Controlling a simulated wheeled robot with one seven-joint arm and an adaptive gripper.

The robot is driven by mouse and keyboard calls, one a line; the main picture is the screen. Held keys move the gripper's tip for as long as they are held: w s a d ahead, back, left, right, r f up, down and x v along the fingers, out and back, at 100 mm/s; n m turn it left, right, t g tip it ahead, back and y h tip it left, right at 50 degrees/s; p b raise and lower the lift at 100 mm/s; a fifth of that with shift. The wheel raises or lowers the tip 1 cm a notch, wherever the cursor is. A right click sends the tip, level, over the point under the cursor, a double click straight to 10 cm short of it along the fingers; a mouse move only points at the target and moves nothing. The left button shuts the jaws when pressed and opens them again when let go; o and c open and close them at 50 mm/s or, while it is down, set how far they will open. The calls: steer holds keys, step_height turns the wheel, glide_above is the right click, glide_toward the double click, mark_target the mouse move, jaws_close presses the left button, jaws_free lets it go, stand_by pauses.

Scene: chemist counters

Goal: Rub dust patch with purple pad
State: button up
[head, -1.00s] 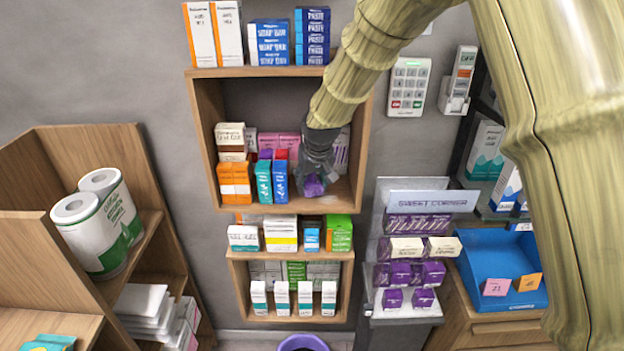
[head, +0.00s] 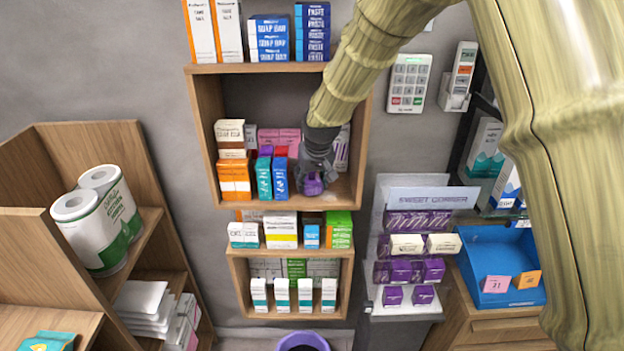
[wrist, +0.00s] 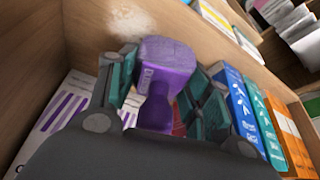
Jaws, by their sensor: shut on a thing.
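The purple pad (wrist: 166,66) is a block with a narrower grip, and my gripper (wrist: 160,78) is shut on that grip between its two teal-lined fingers. In the head view the pad (head: 313,187) is low in the upper wall cubby, near its front right. The dust patch (wrist: 150,24) is a pale, speckled smear on the wooden shelf board. The pad's wide end is right beside the patch and seems to overlap its edge. I cannot tell whether it presses on the wood. My gripper and arm hide part of the cubby.
Blue (wrist: 236,100) and orange (wrist: 286,140) boxes stand close on one side of my gripper, and a white box with purple stripes (wrist: 62,108) on the other. The cubby's right wall (head: 361,140) is near. A lower cubby (head: 346,285) with boxes hangs below.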

mark_target(329, 192)
steer(key=shift+f+b, duration=0.3)
steer(key=shift+f, duration=0.35)
steer(key=shift+d, duration=0.2)
steer(key=shift+d+r, duration=0.1)
steer(key=shift+d, duration=1.5)
steer(key=shift+d+p, duration=0.4)
steer(key=shift+d, duration=1.15)
steer(key=shift+d+f, duration=0.25)
steer(key=shift+f, duration=0.05)
steer(key=shift+s+a, duration=0.2)
steer(key=shift+a, duration=0.75)
steer(key=shift+a+r+p, duration=0.1)
steer(key=shift+a+p, duration=0.25)
steer(key=shift+a, duration=2.3)
steer(key=shift+w+r, duration=0.1)
steer(key=shift+r, duration=0.05)
